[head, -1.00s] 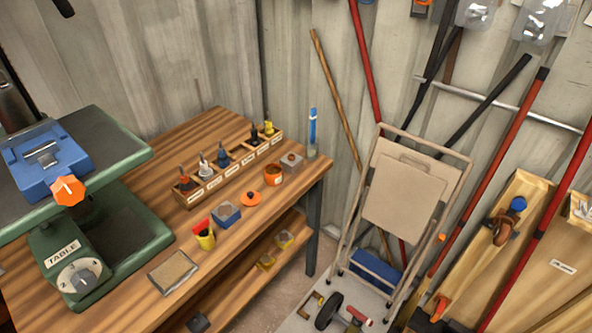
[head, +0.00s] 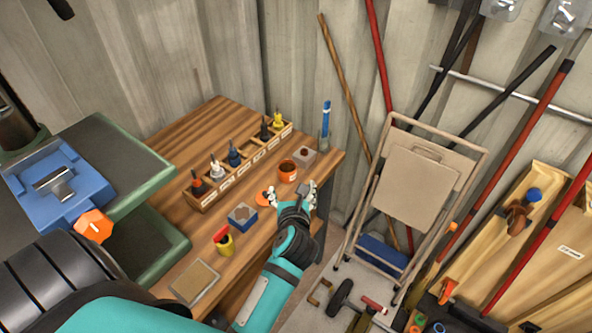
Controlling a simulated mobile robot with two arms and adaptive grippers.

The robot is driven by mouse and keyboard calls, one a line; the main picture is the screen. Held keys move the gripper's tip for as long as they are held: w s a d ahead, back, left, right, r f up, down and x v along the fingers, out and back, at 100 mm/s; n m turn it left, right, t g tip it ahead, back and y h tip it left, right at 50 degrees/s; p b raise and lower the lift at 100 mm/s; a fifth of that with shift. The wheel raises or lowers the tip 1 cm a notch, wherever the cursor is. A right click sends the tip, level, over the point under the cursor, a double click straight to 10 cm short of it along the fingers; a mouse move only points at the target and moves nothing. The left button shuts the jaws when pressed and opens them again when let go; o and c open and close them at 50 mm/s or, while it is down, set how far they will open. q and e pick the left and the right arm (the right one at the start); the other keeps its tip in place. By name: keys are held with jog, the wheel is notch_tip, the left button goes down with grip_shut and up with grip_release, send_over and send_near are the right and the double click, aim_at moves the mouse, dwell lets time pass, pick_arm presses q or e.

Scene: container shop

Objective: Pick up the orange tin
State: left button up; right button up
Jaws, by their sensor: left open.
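The orange tin (head: 288,171) stands open on the wooden workbench, near its right end, between the bottle rack and the bench's front edge. My left gripper (head: 292,192) reaches over the bench from below, with its fingers spread just in front of the tin. I cannot tell whether a finger touches it. An orange lid (head: 263,198) lies left of the gripper, partly covered by it. My right gripper is not in view.
A wooden rack (head: 240,168) with several small bottles stands behind the tin. A blue box (head: 242,216), a yellow cup (head: 225,243) and a flat pad (head: 194,281) lie to the left.

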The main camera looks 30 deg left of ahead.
pick_arm(q)
send_near(287, 164)
jog(key=shift+w+a+f+p, duration=0.1)
jog(key=shift+w+f+p, duration=0.1)
jog(key=shift+w, duration=0.35)
jog(key=shift+w+a+f+p, duration=0.1)
jog(key=shift+w+f+p, duration=0.05)
jog(key=shift+w, duration=0.45)
jog(key=x, duration=0.4)
jog(key=shift+s+a+f, duration=0.15)
jog(key=shift+s+a, duration=0.05)
jog(key=shift+a, duration=0.2)
jog(key=shift+w+a+f, duration=0.2)
jog(key=shift+w, duration=0.2)
jog(key=shift+s, duration=0.1)
jog(key=shift+c, duration=0.8)
jog(key=shift+r, duration=0.1)
jog(key=c, duration=1.3)
